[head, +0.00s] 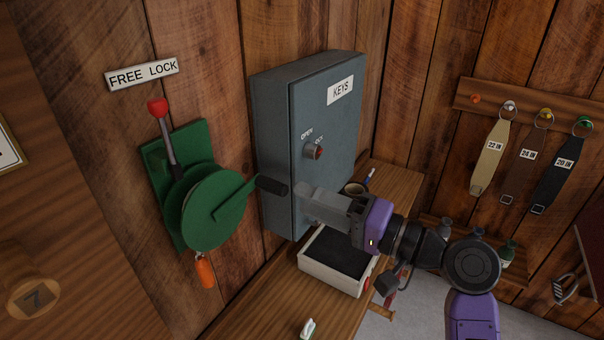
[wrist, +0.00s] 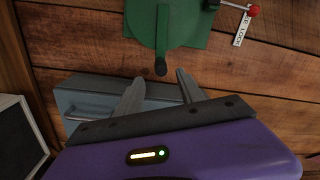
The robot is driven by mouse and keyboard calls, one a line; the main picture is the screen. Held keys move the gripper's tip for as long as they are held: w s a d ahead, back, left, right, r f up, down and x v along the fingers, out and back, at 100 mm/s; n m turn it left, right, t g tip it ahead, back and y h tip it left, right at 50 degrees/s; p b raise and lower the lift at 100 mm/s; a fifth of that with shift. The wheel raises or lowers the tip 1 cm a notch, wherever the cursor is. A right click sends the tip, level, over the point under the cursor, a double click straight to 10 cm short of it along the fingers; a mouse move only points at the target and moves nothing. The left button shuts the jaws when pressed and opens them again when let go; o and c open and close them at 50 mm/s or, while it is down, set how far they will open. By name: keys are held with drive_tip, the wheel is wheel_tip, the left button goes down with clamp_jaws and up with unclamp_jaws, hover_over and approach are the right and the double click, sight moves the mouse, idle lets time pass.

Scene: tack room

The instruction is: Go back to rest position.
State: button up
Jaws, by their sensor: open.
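My gripper (head: 300,197) is at the end of my purple and black arm, in front of the grey key cabinet in the head view. Its fingertips are near the black handle (head: 272,186) of the green crank lock (head: 212,208). In the wrist view my gripper (wrist: 157,82) has its two grey fingers apart, with nothing between them. The black handle end (wrist: 160,69) is just beyond the fingertips there and looks apart from them.
The grey key cabinet (head: 273,110) stands on the wall close to my gripper. Below is a wooden bench (head: 257,308) with a white box (head: 328,280) and a cup (head: 355,188). Straps (head: 524,165) hang on the right wall. Grey floor shows right of the bench.

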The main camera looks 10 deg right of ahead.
drive_tip(key=w+d+m+t+h, duration=0.2)
drive_tip(key=w+d+t+h, duration=0.1)
drive_tip(key=d+t+h, duration=0.4)
drive_tip(key=s+d+f+m+t+h, duration=0.1)
drive_tip(key=s+d+f+h, duration=0.55)
drive_tip(key=s+f, duration=0.3)
drive_tip(key=s+f+n+g, duration=0.2)
drive_tip(key=s+f+n, duration=0.1)
drive_tip(key=s, duration=1.4)
drive_tip(key=s+f+n+g+h, duration=0.1)
drive_tip(key=s+f, duration=0.4)
drive_tip(key=s, duration=1.1)
drive_tip(key=shift+s+f+n+g, duration=0.3)
drive_tip(key=shift+n+g, duration=0.3)
drive_tip(key=shift+n, duration=0.4)
